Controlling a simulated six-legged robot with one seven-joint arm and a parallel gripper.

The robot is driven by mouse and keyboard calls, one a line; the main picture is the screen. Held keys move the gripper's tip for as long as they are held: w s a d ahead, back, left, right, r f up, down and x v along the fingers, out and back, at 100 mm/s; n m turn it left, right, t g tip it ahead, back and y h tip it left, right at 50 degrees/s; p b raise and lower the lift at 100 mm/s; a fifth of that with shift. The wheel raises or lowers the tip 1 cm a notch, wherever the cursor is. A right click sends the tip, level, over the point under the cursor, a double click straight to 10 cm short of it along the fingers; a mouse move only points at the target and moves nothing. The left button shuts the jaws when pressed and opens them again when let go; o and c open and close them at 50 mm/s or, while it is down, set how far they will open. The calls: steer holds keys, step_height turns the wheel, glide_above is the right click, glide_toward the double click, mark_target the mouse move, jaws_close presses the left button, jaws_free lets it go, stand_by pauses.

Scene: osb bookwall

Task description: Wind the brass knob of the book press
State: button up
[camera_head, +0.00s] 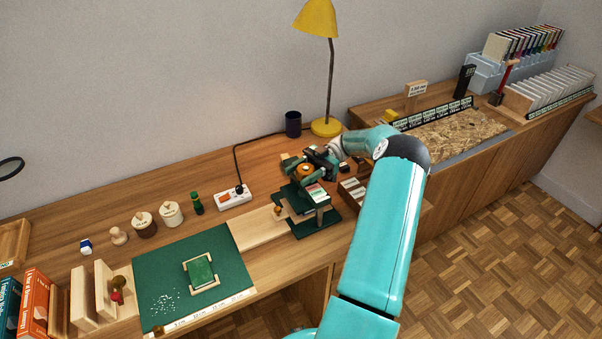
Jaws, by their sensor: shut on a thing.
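The book press (316,217) is a dark green stand on the wooden desk, right of the green mat. Its round brass knob (305,171) shows orange-gold at the top of the press. My gripper (308,168) has come in from the right, above the press, and is shut on the knob. The fingertips are small in this view, and parts of the knob and of the press top are hidden behind the gripper. A pale block with a red and green label (317,194) shows on the press just below the gripper.
A yellow lamp (326,127) and a dark cup (293,124) stand behind the press. A white power strip (233,198) lies to its left, with its cable running behind. A green cutting mat (165,255) holds a framed green book (200,269). A brown compartment tray (351,189) sits close right.

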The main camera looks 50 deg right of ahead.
mark_target(302, 172)
steer(key=o, duration=1)
steer(key=shift+c, duration=0.2)
steer(key=shift+r, duration=0.5)
step_height(302, 172, up, 3)
steer(key=shift+s+a+f, duration=0.1)
steer(key=shift+s+f, duration=0.05)
steer(key=s+a+r, duration=0.8)
steer(key=s+r, duration=0.1)
steer(key=s, duration=0.1)
steer(key=shift+s+a+r, duration=0.2)
steer(key=shift+s+a, duration=0.1)
